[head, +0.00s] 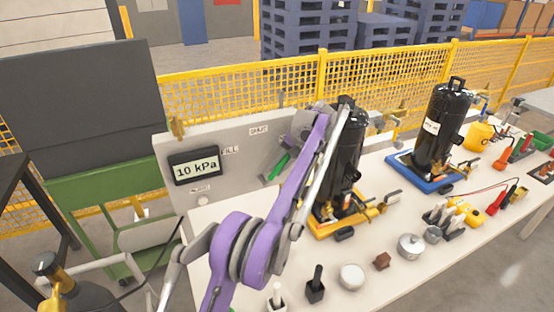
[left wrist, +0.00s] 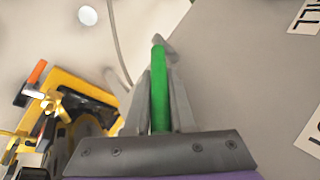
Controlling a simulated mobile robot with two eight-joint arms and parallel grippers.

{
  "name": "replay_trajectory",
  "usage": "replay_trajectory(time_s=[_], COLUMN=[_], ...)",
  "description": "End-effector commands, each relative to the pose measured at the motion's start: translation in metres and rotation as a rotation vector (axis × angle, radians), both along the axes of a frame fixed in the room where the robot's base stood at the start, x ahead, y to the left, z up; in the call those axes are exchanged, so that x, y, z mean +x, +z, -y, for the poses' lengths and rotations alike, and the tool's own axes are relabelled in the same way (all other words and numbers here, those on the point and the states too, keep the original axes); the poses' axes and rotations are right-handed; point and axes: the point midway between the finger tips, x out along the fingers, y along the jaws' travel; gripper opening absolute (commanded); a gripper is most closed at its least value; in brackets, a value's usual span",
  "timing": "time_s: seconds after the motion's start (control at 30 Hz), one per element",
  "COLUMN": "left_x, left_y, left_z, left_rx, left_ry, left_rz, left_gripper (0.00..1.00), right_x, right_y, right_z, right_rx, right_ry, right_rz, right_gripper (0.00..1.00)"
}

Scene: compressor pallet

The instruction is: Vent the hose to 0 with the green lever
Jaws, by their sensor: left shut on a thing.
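The green lever (head: 279,165) is on the grey panel (head: 222,196), below and left of my arm in the head view. In the left wrist view the green lever (left wrist: 158,88) stands between the two fingers of my left gripper (left wrist: 160,105), which is shut on it. A display (head: 195,167) on the panel reads 10 kPa. Labels "SHUT" (head: 259,130) and "FILL" (head: 231,150) show on the panel. My right gripper is in neither view.
A black compressor cylinder (head: 340,175) stands on a yellow base right behind my arm. Another black cylinder (head: 438,125) stands on a blue tray (head: 420,178). Small pots, plugs and tools lie along the white table (head: 385,285). A yellow mesh fence (head: 225,85) runs behind.

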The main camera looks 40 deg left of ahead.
Motion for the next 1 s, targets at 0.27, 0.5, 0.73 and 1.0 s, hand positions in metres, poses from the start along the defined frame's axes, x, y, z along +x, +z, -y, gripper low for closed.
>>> replay_trajectory(time_s=[0.27,0.5,0.73,1.0], left_x=[0.007,0.008,0.008,0.007], left_y=[-0.005,-0.009,-0.010,-0.010], left_z=[0.003,0.003,0.003,0.003], left_rx=[0.065,0.085,0.087,0.086], left_ry=[-0.003,-0.003,-0.003,-0.002], left_rz=[-0.118,-0.161,-0.166,-0.165], left_gripper=[0.00,0.00,0.00,0.35], right_x=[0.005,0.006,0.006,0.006], right_y=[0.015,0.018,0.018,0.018], right_z=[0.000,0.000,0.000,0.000], right_rx=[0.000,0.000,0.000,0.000], right_ry=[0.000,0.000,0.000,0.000], right_rz=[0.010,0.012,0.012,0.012], right_gripper=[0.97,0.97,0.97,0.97])
